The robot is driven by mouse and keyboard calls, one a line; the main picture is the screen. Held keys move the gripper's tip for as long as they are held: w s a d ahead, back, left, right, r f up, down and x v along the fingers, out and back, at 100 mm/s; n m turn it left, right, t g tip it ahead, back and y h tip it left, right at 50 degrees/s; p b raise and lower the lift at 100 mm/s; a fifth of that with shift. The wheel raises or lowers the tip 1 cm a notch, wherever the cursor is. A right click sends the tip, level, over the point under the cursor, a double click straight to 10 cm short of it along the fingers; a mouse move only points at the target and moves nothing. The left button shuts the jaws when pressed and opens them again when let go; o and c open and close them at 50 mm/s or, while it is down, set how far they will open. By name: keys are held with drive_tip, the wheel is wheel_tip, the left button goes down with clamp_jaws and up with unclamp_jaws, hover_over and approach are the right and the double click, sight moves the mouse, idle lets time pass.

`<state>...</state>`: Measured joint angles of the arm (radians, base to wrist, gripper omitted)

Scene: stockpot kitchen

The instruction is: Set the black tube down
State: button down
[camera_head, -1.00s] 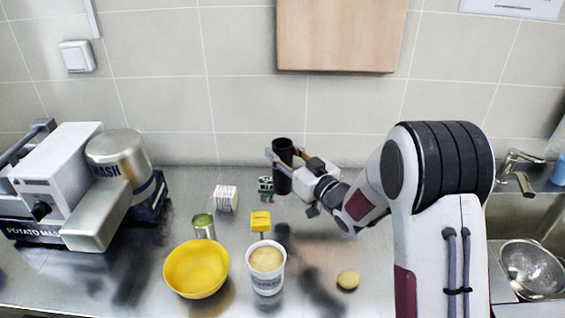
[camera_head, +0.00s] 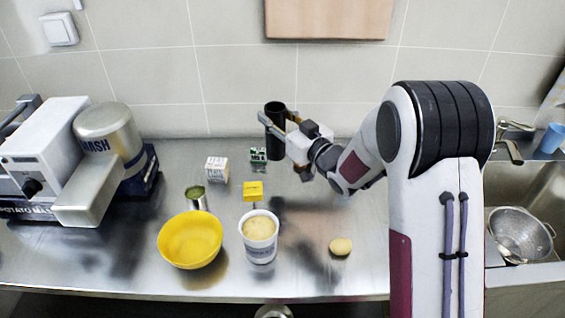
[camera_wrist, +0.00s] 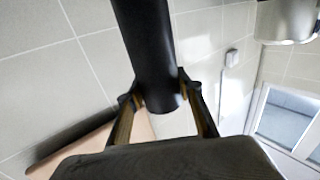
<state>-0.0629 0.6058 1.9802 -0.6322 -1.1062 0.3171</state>
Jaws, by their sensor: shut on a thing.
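The black tube (camera_head: 275,118) is upright near the back of the metal counter, close to the tiled wall. My gripper (camera_head: 278,124) is shut on the tube, coming from the right with its fingers on either side of it. In the wrist view the tube (camera_wrist: 149,50) runs between the two fingertips (camera_wrist: 160,97). I cannot tell whether the tube's lower end touches the counter or hangs just above it.
A small green item (camera_head: 258,155) stands just left of the tube. A white box (camera_head: 216,169), a tin (camera_head: 196,196), a yellow block (camera_head: 252,190), a yellow bowl (camera_head: 190,240) and a white tub (camera_head: 259,240) stand nearer the front. The potato masher machine (camera_head: 110,150) is at left, the sink (camera_head: 530,205) at right.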

drive_tip(key=s+d, duration=0.2)
drive_tip(key=d, duration=0.6)
drive_tip(key=s+a+n+g+y, duration=0.4)
drive_tip(key=s+g, duration=0.1)
drive_tip(key=s, duration=0.6)
drive_tip(key=shift+r+n+y, duration=0.15)
drive_tip(key=shift+n+y, duration=0.15)
drive_tip(key=shift+y, duration=0.1)
wheel_tip(320, 180, down, 6)
drive_tip(key=shift+w+f, duration=0.1)
drive_tip(key=shift+f, duration=0.15)
drive_tip(key=shift+f, duration=1.85)
